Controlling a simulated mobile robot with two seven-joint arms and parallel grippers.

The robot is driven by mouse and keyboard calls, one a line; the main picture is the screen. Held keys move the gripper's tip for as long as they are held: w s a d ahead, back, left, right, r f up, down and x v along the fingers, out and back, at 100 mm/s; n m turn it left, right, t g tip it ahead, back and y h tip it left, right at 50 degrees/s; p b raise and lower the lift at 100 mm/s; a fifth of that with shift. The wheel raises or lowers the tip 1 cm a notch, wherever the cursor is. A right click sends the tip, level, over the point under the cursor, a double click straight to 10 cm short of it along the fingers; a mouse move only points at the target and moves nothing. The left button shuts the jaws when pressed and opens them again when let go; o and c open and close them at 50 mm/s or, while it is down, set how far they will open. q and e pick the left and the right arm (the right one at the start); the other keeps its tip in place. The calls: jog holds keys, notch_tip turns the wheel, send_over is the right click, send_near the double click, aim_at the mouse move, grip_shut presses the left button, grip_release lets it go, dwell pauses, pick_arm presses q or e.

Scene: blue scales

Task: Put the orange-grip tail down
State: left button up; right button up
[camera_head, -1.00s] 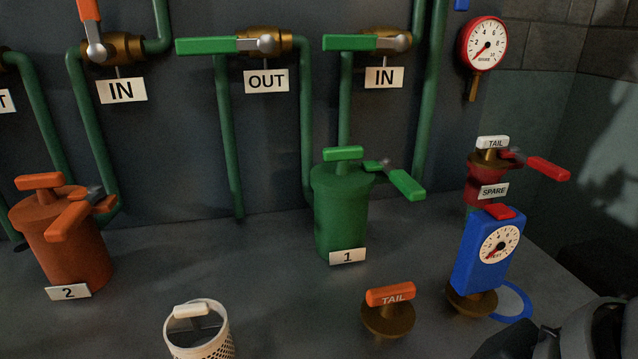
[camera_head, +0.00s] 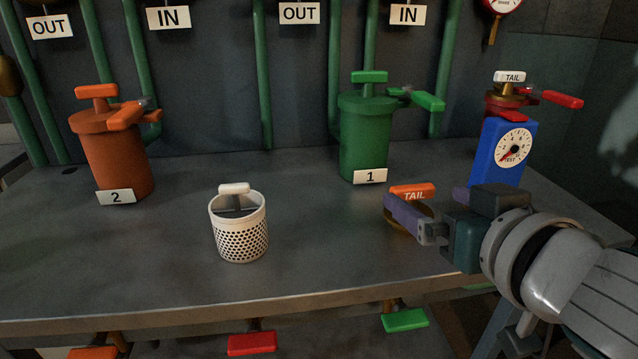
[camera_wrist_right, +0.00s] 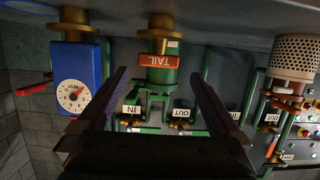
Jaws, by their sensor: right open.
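The orange-grip tail (camera_head: 413,191) stands upright on the grey bench, with "TAIL" on its orange bar and a brass round body below. My right gripper (camera_head: 428,204) is open beside it, with one purple finger partly covering the brass body. In the right wrist view, the orange bar (camera_wrist_right: 158,61) shows between and just beyond the two open fingers (camera_wrist_right: 160,76). The gripper holds nothing. My left gripper is not in view.
A blue test gauge (camera_head: 503,152) stands close behind my right gripper. The green canister 1 (camera_head: 364,140) is behind the tail, and the orange canister 2 (camera_head: 115,160) is at the left. A white perforated basket (camera_head: 240,240) stands near the front edge. The bench (camera_head: 310,210) between basket and tail is clear.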

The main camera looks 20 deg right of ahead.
aim_at(412, 185)
jog(key=shift+b+x, duration=0.4)
jog(key=shift+x, duration=2.75)
jog(key=shift+s+d+r, duration=0.1)
jog(key=shift+d, duration=0.1)
jog(key=shift+c, duration=0.2)
jog(key=c, duration=1.5)
grip_shut()
jog(key=shift+r, duration=0.2)
